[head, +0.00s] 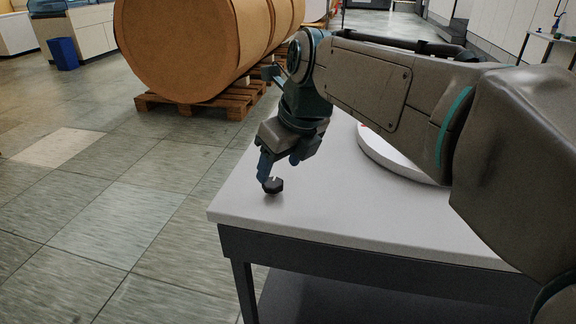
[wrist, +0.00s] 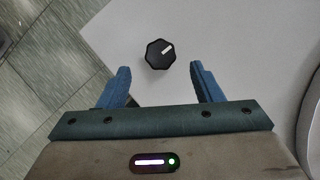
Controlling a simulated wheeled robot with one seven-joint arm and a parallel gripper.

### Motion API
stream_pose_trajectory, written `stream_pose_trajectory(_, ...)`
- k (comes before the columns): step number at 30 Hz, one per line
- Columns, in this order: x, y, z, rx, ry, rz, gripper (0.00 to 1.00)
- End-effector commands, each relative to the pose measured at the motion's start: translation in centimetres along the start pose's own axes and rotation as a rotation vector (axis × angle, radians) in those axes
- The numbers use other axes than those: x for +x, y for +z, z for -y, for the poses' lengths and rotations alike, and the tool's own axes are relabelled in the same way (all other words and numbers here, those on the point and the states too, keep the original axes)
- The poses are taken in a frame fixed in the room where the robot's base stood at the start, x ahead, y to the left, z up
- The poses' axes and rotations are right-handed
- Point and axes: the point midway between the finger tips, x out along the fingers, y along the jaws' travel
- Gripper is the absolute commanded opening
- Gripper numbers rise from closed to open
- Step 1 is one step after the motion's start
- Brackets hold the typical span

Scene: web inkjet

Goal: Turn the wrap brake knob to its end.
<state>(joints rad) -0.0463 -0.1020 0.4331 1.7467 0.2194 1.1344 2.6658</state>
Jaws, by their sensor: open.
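The wrap brake knob (head: 273,186) is a small black lobed knob near the left corner of the white table top in the head view. In the wrist view the knob (wrist: 160,54) shows from above, with a white pointer line toward its upper right. My gripper (head: 278,168) is just above the knob in the head view. In the wrist view my gripper (wrist: 159,76) has its two blue fingers wide apart, with nothing between them. The knob lies ahead of the fingertips, roughly midway between them. I cannot tell any contact.
The white table (head: 330,222) has a dark frame, and its left edge is close to the knob. A round white object (head: 385,158) lies on it, partly behind my arm. Large brown rolls (head: 185,45) stand on a wooden pallet (head: 190,106) behind. A blue bin (head: 63,54) is far left.

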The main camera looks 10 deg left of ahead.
Motion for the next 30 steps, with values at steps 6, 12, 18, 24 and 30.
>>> stream_pose_trajectory(6, 3.5, -0.1, 0.0, 0.001, 0.001, 0.000, 0.59)
stream_pose_trajectory(12, 4.4, 0.0, 0.0, 0.000, -0.001, 0.001, 0.59)
stream_pose_trajectory(18, 4.4, 0.0, 0.0, 0.000, -0.001, 0.001, 0.59)
stream_pose_trajectory(24, 4.4, 0.0, 0.0, 0.000, 0.000, 0.001, 0.18)
stream_pose_trajectory(30, 4.4, 0.0, 0.0, -0.003, 0.001, 0.001, 0.15)
